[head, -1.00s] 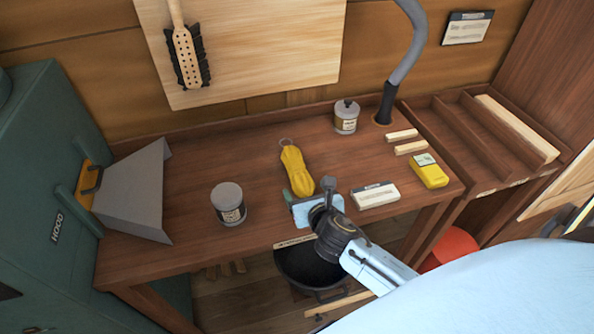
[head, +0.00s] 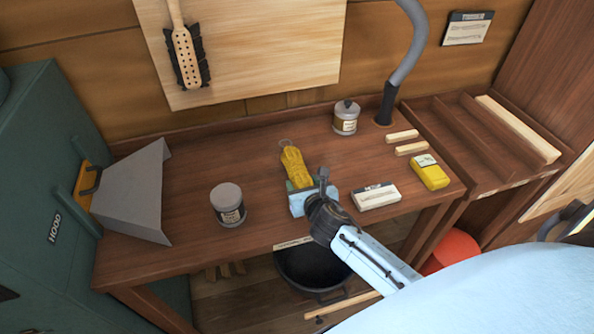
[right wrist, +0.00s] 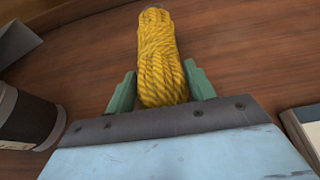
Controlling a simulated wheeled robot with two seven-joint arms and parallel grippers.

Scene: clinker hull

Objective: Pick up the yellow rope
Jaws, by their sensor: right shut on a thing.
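The yellow rope (head: 294,166) is a coiled bundle on the wooden bench, near its middle, with a small ring at its far end. In the right wrist view the rope (right wrist: 158,55) runs away from my gripper. My right gripper (head: 298,186) is at the rope's near end. In the wrist view its green fingers (right wrist: 160,92) stand on either side of the rope and are shut on it. The rope appears to rest on the bench. My left gripper is not in view.
A lidded tin (head: 228,204) stands left of the rope, another tin (head: 346,118) behind it. A white box (head: 376,196) and a yellow box (head: 430,172) lie to the right. A grey metal hood (head: 135,195) is at the left. A black bucket (head: 310,270) stands below the bench.

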